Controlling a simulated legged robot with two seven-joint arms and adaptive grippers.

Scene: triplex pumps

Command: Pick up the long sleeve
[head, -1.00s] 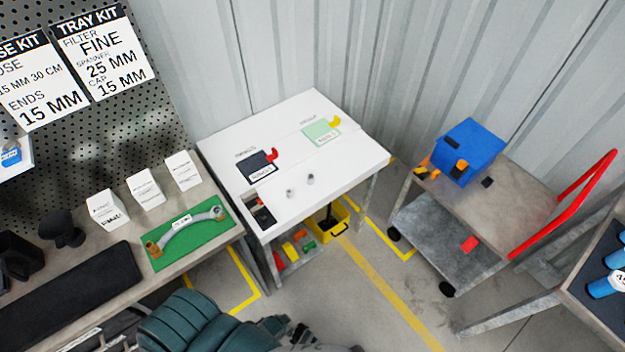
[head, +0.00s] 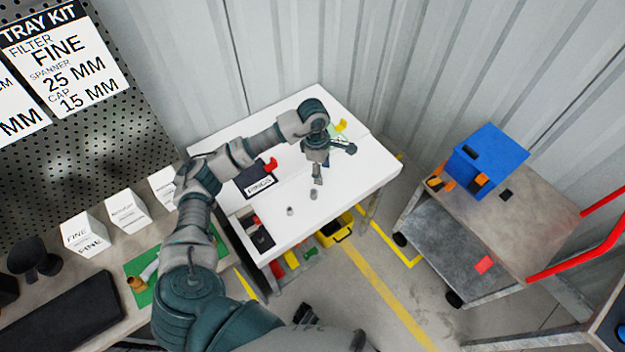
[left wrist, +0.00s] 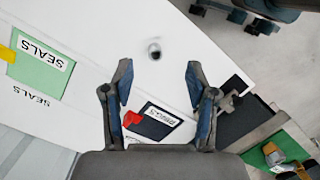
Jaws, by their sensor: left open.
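In the left wrist view one sleeve (left wrist: 154,50) shows end-on, with a dark bore, ahead of and roughly between the open fingers (left wrist: 158,78). The other sleeve is not clear there.
A dark RINGS panel (head: 257,183) with a red hook and a green SEALS panel (left wrist: 40,65) lie on the table (head: 345,200). A cart with a blue box (head: 488,158) stands right.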

